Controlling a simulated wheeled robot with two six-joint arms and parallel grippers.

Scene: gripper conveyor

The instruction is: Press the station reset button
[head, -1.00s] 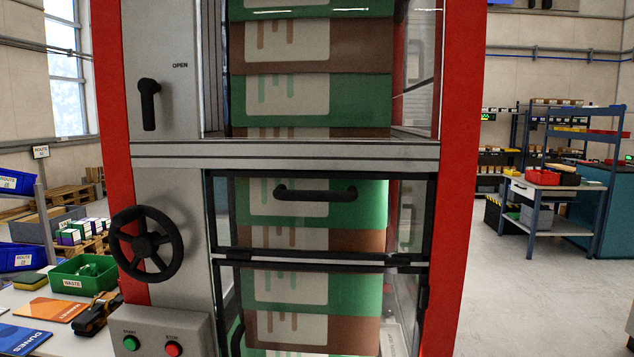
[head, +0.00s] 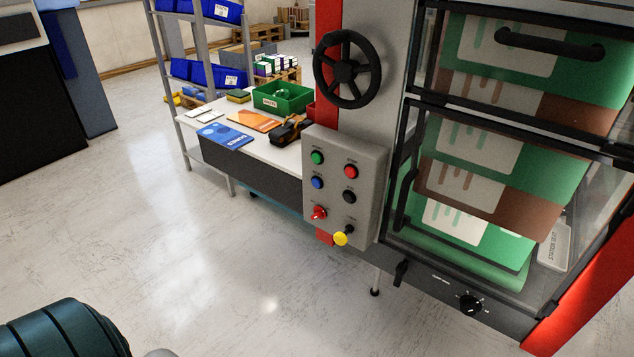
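A grey control panel (head: 334,205) is fixed to the left front of the machine. It carries a green button (head: 317,158), a red button (head: 351,171), a blue button (head: 317,182), a black button (head: 349,197), a red knob-like control (head: 319,213) and a yellow knob-like control (head: 341,239). Small labels above them are too small to read, so I cannot tell from the lettering which one is the reset button. Nothing covers the panel. Neither of my grippers is in view.
A black handwheel (head: 347,69) sticks out above the panel. A glazed guard door (head: 405,160) stands to its right. A white table (head: 270,148) with a green bin (head: 283,97), booklets and a dark tool is at the left. The floor (head: 150,235) in front is clear.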

